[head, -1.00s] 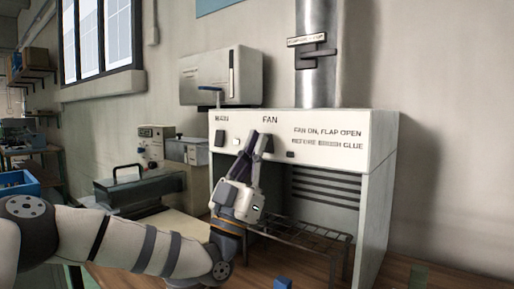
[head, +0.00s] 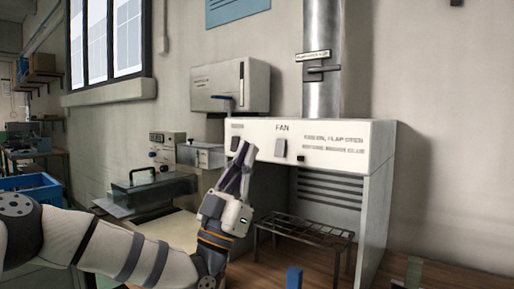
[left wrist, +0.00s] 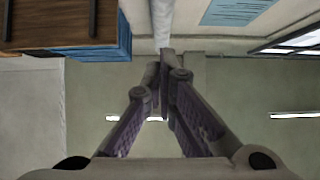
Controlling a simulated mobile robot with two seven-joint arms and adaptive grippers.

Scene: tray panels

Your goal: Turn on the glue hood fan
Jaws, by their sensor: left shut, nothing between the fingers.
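The glue hood (head: 378,150) is a white cabinet with an open front below its panel. A grey fan switch (head: 280,148) sits under the word FAN. Another grey switch (head: 235,143) sits to its left, under a smaller label I cannot read well. My left gripper (head: 243,148) is shut and empty, pointing up in front of the panel between the two switches. It appears apart from the fan switch; its gap to the panel is unclear. Its fingers (left wrist: 165,62) meet in the left wrist view. My right gripper is not in view.
A metal duct (head: 322,100) with a flap lever (head: 322,69) rises from the hood. A wire rack (head: 305,228) stands inside. A grey box (head: 230,86) hangs on the wall. A machine with a handle (head: 150,190) stands left. A small blue object (head: 294,278) is in front.

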